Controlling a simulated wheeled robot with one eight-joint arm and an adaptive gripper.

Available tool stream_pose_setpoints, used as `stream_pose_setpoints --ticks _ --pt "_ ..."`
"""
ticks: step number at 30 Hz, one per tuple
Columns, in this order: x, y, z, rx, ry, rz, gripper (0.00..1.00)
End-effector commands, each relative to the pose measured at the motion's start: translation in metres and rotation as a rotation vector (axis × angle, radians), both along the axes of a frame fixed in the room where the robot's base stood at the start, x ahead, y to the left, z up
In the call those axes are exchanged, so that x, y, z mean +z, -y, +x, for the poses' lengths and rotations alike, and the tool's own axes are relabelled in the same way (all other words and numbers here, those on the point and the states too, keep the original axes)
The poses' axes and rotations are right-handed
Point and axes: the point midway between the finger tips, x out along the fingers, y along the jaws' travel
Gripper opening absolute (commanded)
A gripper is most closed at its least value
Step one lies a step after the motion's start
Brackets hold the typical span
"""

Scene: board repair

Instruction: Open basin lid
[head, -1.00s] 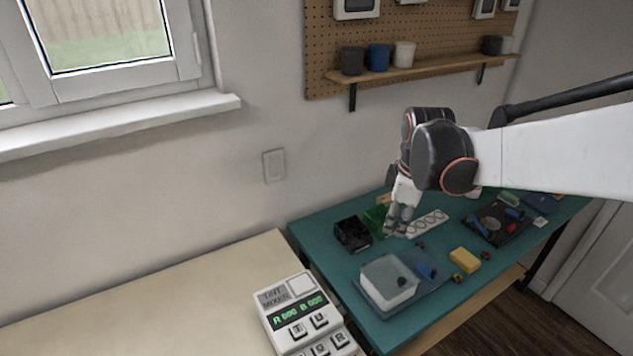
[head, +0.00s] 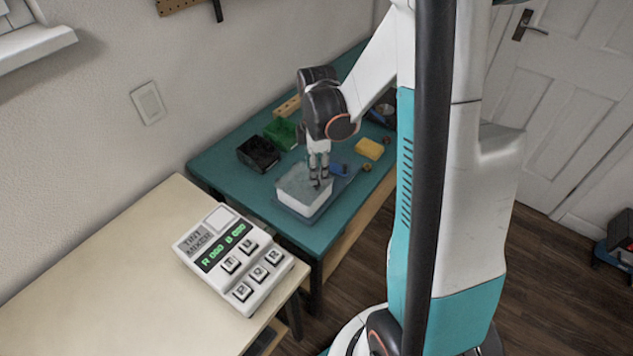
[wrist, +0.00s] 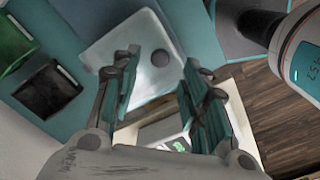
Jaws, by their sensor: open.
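The basin is a white tub (head: 300,200) on a grey tray at the near end of the teal table. Its translucent grey lid (head: 300,181) lies on top and covers it. In the wrist view the lid (wrist: 118,47) shows a dark round knob (wrist: 160,58) near its right side. My gripper (head: 319,183) is over the lid, fingers pointing down, near the knob. In the wrist view my gripper (wrist: 155,85) is open, with the knob between and beyond the fingertips. Whether the fingers touch the lid I cannot tell.
A black bin (head: 258,154) and a green bin (head: 281,132) stand behind the basin. A yellow sponge-like block (head: 369,149) and a blue item (head: 338,170) lie to its right. A tint mixer (head: 232,258) sits on the cream table.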

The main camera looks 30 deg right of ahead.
Motion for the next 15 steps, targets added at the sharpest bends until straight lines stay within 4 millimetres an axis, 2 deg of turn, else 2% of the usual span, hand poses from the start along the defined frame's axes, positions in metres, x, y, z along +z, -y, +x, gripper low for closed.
stream_pose_setpoints --ticks 1,6,15 --pt "-0.012 0.0 0.0 0.0 0.0 0.0 0.41" --pt "-0.033 0.0 0.0 0.0 0.0 0.0 0.41" --pt "-0.043 0.0 0.0 0.0 0.0 0.0 0.41"
